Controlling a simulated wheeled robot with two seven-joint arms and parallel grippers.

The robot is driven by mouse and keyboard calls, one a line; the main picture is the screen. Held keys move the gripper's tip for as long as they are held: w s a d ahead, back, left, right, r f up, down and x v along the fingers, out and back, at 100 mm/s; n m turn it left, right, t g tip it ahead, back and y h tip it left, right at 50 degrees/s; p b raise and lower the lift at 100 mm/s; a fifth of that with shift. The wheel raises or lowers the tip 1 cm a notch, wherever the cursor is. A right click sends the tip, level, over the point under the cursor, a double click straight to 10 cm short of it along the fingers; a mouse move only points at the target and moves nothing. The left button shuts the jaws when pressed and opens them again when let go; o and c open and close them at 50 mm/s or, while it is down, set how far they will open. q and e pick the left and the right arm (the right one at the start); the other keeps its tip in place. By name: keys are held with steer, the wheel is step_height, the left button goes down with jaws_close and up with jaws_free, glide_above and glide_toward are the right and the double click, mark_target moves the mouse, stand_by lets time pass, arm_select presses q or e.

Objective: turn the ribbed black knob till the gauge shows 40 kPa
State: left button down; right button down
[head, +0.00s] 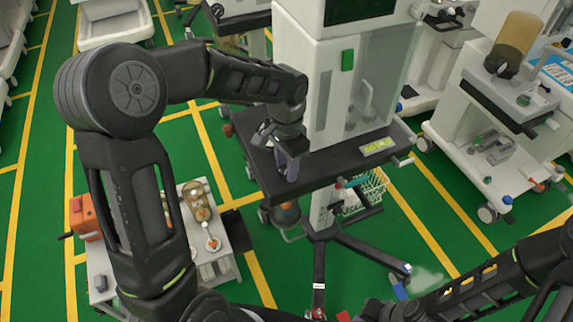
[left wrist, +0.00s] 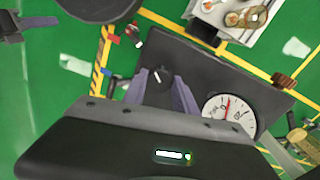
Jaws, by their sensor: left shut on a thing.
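The ribbed black knob (left wrist: 160,78) sits on a dark panel in the left wrist view, with a white mark on it. The two purple-grey fingers of my left gripper (left wrist: 160,90) stand on either side of it, closed on it. The round white gauge (left wrist: 230,113) is right of the fingers. Its red needle points nearly straight up in the picture; the numbers are too blurred to read, and its lower part is cut off by my gripper body. In the head view my left gripper (head: 290,160) points down at the cart's dark shelf and hides the knob.
The dark shelf (head: 345,165) of the white cart (head: 300,60) carries a yellow-green device (head: 378,146). A grey trolley (head: 160,265) with bottles and an orange box (head: 86,218) stands at left. Green floor lies between the carts.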

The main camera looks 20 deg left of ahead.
arm_select(q)
steer(key=m, duration=0.6)
steer(key=shift+r+p, duration=0.1)
steer(key=shift+p, duration=0.3)
steer(key=m, duration=0.4)
steer(key=shift+p, duration=0.4)
steer(key=shift+m+p, duration=0.4)
steer(key=shift+m, duration=1.2)
steer(key=c, duration=1)
jaws_free()
steer(key=shift+r+b, duration=0.45)
steer(key=shift+r, duration=3.4)
